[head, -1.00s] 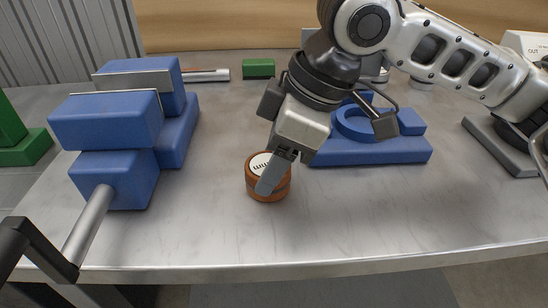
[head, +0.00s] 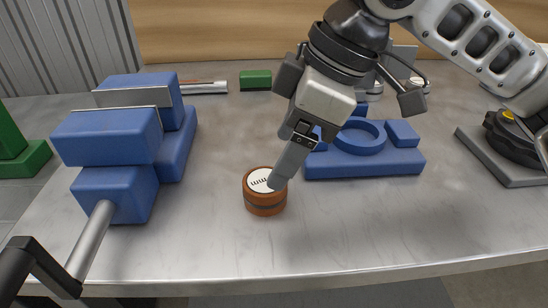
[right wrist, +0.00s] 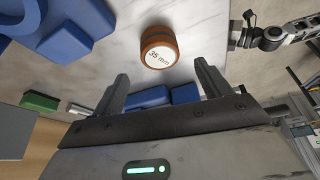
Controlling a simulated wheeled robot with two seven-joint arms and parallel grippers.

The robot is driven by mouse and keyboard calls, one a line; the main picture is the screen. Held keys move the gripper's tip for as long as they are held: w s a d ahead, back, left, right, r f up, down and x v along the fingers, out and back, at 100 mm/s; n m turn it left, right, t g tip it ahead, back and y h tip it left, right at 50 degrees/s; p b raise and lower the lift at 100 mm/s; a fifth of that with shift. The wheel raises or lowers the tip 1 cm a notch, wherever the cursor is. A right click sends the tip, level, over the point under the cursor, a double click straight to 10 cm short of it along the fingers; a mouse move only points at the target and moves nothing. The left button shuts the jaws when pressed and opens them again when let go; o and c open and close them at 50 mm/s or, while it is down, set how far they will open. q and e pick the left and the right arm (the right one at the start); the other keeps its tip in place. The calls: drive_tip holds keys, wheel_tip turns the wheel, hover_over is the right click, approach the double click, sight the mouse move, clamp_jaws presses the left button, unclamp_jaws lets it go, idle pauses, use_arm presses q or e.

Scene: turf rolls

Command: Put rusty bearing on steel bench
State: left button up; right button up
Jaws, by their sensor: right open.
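The rusty bearing (head: 264,201) is a short orange-brown cylinder with a dark band and a white top label. It stands upright on the bare grey top of the steel bench (head: 350,225), near the middle. In the right wrist view the bearing (right wrist: 158,52) shows its "35 mm" label, beyond the fingertips and in line with the gap between them. My right gripper (head: 275,184) is open and empty; in the right wrist view its two fingers (right wrist: 161,72) are wide apart with nothing between them. In the head view one finger overlaps the bearing's top edge. My left gripper is out of view.
A blue vise (head: 110,140) with a crank handle stands at the left. A blue fixture with a round ring (head: 365,163) lies right of the bearing. A green block (head: 255,80) is at the back. The bench front around the bearing is clear.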

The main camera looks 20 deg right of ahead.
drive_tip(key=p+v, duration=0.1)
drive_tip(key=v, duration=0.5)
drive_tip(key=shift+r, duration=0.3)
drive_tip(key=shift+s+d, duration=0.1)
drive_tip(key=shift+d, duration=0.05)
